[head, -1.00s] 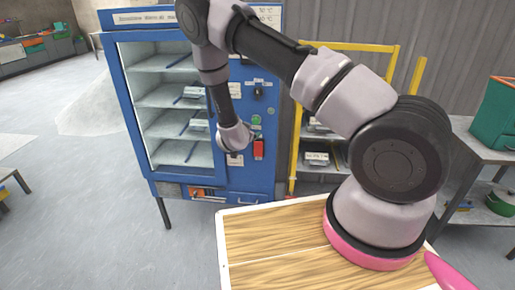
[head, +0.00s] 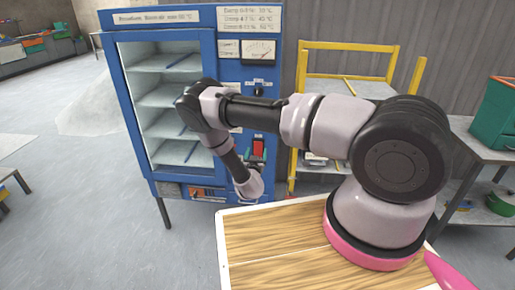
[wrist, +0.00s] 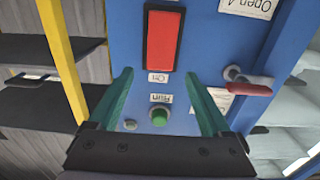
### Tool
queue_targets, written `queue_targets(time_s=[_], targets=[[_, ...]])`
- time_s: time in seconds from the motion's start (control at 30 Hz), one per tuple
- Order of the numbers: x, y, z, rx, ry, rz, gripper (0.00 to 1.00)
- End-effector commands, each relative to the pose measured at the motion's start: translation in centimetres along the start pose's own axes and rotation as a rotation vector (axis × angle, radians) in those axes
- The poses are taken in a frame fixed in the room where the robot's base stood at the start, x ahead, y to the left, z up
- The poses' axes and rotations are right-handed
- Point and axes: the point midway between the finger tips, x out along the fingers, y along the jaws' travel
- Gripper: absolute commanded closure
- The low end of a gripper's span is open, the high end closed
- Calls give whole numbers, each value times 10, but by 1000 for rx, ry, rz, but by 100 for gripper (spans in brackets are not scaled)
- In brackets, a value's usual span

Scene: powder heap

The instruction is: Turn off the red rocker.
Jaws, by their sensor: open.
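The red rocker (head: 258,147) is on the blue front panel of the cabinet, right of its glass door. In the wrist view, which shows the panel upside down, the rocker (wrist: 163,40) is a tall red plate in a dark frame, with an "On" label at its near end. I cannot tell which way it is tilted. My gripper (wrist: 158,73) has its two teal fingers apart, with nothing between them. In the head view my gripper (head: 256,163) is just below the rocker. The fingertips appear short of the rocker, not touching it.
A green button (wrist: 159,116) labelled "Run" shows between the fingers. A red-gripped handle (wrist: 247,87) sticks out beside the right finger. A yellow-framed rack (head: 345,46) stands right of the blue cabinet (head: 115,85). A wooden top (head: 270,235) lies in front.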

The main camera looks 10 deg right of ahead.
Motion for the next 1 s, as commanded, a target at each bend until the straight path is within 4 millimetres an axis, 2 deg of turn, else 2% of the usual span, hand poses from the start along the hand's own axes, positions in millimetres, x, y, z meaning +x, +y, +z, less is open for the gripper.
queue_targets(time_s=[0.1,0.3,0.63,0.67,0.8,0.87,1.0], targets=[[22,1,0,3,0,3,18],[42,0,0,1,0,0,18],[46,0,0,0,-1,0,18],[46,0,0,0,-1,0,21],[46,0,0,0,-1,0,75],[46,0,0,0,-1,0,98],[45,0,1,-2,8,-1,100]])
